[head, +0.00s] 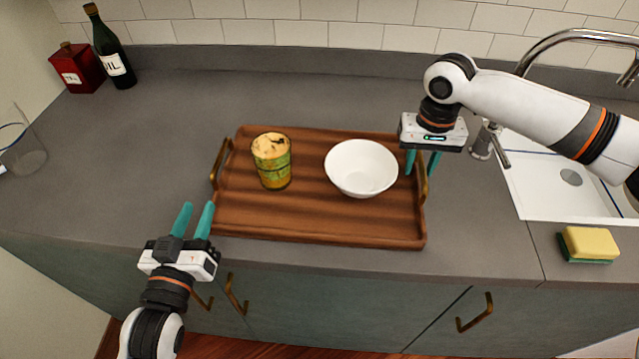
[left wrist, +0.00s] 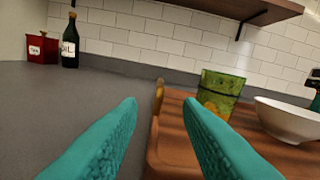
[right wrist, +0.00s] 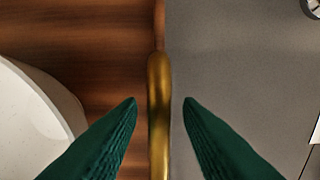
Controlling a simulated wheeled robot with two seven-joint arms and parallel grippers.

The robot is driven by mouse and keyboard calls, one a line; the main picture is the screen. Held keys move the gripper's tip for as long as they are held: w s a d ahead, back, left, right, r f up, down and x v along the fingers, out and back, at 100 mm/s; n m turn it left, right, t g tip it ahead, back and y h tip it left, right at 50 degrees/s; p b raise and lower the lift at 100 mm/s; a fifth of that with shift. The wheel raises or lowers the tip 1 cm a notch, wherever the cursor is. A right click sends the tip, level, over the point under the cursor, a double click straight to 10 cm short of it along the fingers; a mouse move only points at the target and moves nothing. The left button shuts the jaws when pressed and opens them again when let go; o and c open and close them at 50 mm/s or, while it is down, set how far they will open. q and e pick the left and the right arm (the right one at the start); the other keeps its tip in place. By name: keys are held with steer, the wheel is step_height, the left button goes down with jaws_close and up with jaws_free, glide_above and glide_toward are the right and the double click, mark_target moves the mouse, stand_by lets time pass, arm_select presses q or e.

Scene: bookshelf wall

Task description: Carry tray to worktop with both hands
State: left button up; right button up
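A brown wooden tray (head: 300,222) lies on the grey worktop, with a brass handle at each end. A patterned green and yellow cup (head: 271,162) and a white bowl (head: 361,168) stand on it. My left gripper (head: 194,218) is open and empty at the tray's front left corner, apart from the left handle (head: 220,163). In the left wrist view that handle (left wrist: 157,100) shows beyond the open fingers. My right gripper (head: 422,165) is open above the right handle (head: 423,186). In the right wrist view this handle (right wrist: 159,105) runs between the two open fingers; contact is not visible.
A sink (head: 560,170) with a tap (head: 560,42) lies to the right, and a yellow-green sponge (head: 588,244) at the front right. An oil bottle (head: 112,55), a red canister (head: 76,70) and a clear glass (head: 22,150) stand at left. Worktop left of and behind the tray is clear.

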step_height(320, 180, up, 10)
steer(key=shift+r, duration=0.15)
arm_select(q)
steer(key=shift+r, duration=0.1)
stand_by(0.5)
